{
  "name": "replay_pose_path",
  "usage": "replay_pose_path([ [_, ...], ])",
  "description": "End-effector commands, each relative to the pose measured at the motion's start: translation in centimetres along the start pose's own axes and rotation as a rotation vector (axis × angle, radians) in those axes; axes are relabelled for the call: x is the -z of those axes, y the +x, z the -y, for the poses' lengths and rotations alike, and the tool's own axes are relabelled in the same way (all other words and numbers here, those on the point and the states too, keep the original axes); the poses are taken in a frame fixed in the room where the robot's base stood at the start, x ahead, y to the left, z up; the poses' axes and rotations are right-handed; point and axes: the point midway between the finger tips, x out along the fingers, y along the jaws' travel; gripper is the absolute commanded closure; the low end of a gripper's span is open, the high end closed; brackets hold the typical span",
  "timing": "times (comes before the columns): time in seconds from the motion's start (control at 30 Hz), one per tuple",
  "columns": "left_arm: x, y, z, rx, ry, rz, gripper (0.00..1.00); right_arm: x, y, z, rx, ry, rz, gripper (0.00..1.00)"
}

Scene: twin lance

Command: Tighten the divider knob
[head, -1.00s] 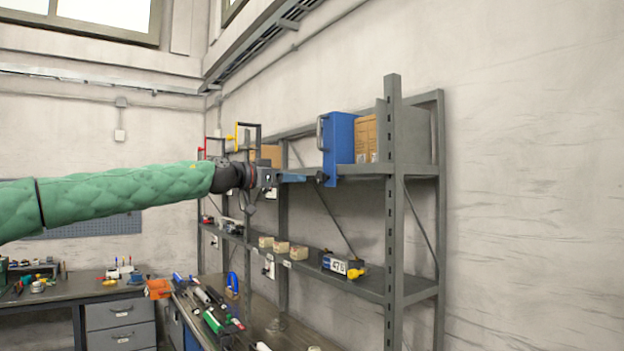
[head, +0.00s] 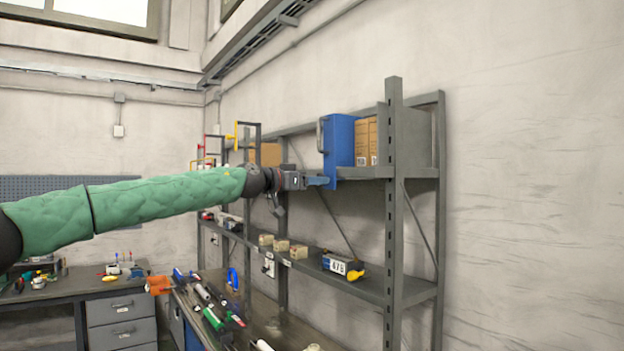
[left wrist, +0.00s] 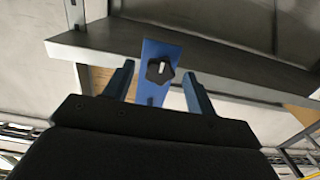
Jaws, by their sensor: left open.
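The blue divider (head: 340,137) stands upright on the upper shelf, with its lower end hanging over the shelf's front edge. In the left wrist view the divider's blue strip (left wrist: 155,97) carries a dark lobed knob (left wrist: 153,76) with a white mark. My left gripper (head: 322,181) is at the divider's lower end and hides the knob in the head view. In the left wrist view my left gripper (left wrist: 158,70) is open, with one blue finger on each side of the knob and gaps between. I cannot tell how deep the knob sits between them. My right gripper is not in view.
Cardboard boxes (head: 366,142) stand right of the divider on the upper shelf (head: 365,171). A grey shelf post (head: 393,230) rises to the right. The lower shelf (head: 375,286) holds small boxes and a numbered device (head: 342,265). A cluttered bench (head: 270,325) lies below.

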Motion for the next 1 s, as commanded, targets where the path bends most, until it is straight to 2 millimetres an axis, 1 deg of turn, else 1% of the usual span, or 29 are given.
replay_pose_path([
  [0.27, -0.03, 0.08, 0.04, 0.000, 0.000, 0.000, 0.44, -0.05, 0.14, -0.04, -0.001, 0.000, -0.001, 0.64],
  [0.3, -0.02, 0.07, 0.04, 0.001, 0.000, 0.000, 0.52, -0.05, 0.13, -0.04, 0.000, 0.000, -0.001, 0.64],
  [0.37, -0.02, 0.07, 0.04, 0.000, 0.000, 0.000, 0.63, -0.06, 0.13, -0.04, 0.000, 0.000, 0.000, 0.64],
  [0.4, -0.02, 0.07, 0.04, 0.000, 0.000, 0.000, 0.71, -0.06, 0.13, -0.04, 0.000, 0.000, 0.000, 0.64],
  [0.5, -0.01, 0.06, 0.04, 0.001, 0.000, 0.000, 0.89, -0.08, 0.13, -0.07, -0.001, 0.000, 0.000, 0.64],
  [0.77, 0.00, 0.07, 0.03, 0.000, 0.019, 0.000, 0.88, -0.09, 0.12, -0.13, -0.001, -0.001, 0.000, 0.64],
  [1.0, 0.05, 0.09, 0.03, 0.000, 0.124, -0.001, 0.88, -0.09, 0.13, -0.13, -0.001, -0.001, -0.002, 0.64],
])
